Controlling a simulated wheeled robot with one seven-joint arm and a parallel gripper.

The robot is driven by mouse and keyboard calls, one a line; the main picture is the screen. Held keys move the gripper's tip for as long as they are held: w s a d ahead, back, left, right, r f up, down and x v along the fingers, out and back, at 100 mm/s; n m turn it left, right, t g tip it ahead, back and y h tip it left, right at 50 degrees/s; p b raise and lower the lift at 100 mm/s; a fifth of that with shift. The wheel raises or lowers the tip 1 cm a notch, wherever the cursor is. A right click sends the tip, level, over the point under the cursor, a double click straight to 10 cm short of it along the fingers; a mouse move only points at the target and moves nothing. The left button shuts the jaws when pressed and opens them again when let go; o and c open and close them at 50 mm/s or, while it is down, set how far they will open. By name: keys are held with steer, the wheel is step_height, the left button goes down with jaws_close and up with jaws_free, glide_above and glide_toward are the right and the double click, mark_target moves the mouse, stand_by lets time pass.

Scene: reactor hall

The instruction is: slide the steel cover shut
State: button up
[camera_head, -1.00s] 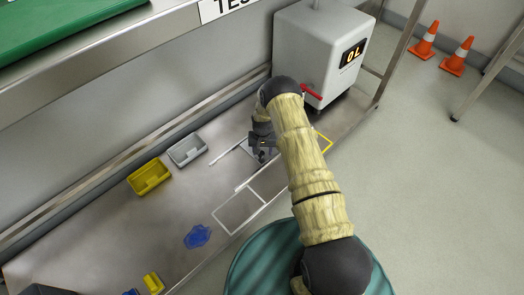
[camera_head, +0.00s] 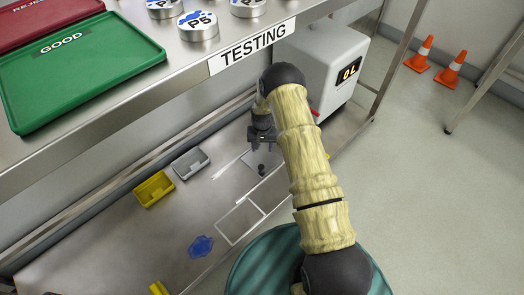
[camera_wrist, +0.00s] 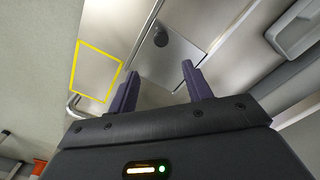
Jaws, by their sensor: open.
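The steel cover (camera_head: 270,157) is a flat grey plate with a dark round knob (camera_head: 262,170), lying between two thin rails on the lower steel bench. My gripper (camera_head: 262,143) is above the cover, just behind the knob in the head view, and partly hides the plate. In the wrist view my gripper (camera_wrist: 160,70) has its two purple-grey fingers spread and empty. The knob (camera_wrist: 161,38) stands beyond the fingertips, apart from them, on the plate (camera_wrist: 178,52).
A white-outlined rectangle (camera_head: 221,224) is marked in front of the rails. A yellow tray (camera_head: 153,190), grey tray (camera_head: 190,164) and blue piece (camera_head: 200,246) lie left. A white machine (camera_head: 322,62) stands behind right. The TESTING shelf (camera_head: 150,95) overhangs the bench.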

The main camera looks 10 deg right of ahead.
step_height(320, 180, up, 4)
steer(key=shift+r+p, duration=0.1)
steer(key=shift+p, duration=0.45)
